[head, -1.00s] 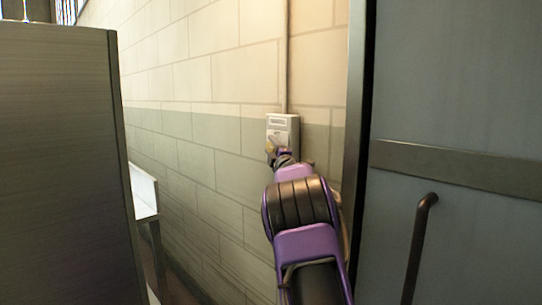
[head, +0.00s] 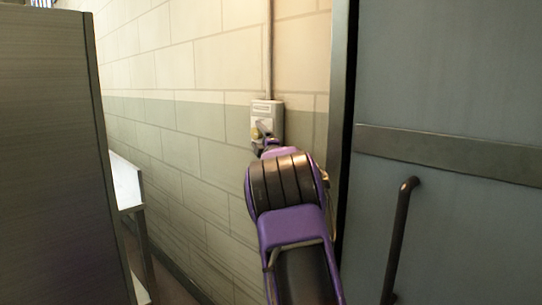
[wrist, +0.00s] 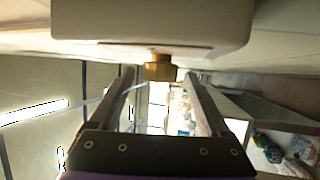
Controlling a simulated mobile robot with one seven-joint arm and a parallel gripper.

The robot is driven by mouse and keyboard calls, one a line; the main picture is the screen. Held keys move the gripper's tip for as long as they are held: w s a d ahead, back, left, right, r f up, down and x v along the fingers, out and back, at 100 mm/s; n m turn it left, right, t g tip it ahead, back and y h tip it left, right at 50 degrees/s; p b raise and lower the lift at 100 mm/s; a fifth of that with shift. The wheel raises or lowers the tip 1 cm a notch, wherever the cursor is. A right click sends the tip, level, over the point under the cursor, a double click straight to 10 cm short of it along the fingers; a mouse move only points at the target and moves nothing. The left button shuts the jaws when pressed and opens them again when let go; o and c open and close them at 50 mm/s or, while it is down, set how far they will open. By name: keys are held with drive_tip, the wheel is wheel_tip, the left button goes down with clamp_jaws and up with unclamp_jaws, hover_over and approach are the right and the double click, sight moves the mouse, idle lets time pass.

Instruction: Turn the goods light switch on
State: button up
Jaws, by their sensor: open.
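The goods light switch is a pale grey box (head: 266,110) on the block wall, under a vertical conduit. A brass-coloured knob (head: 257,133) shows at its lower front. In the wrist view the box (wrist: 150,20) fills the top and the brass knob (wrist: 160,68) sticks out below it. My gripper (wrist: 161,76) is open, with the knob between the far ends of its fingers. I cannot tell whether either finger touches it. In the head view my gripper (head: 265,143) is at the box's lower part and partly hides it.
A grey door (head: 450,100) with a dark bar handle (head: 400,235) stands close on the right. A dark tall panel (head: 50,150) is on the left, with a white-topped bench (head: 125,185) behind it. The wall between is bare.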

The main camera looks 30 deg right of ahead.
drive_tip(key=v, duration=1.5)
drive_tip(key=shift+a+r, duration=0.1)
drive_tip(key=shift+a, duration=0.05)
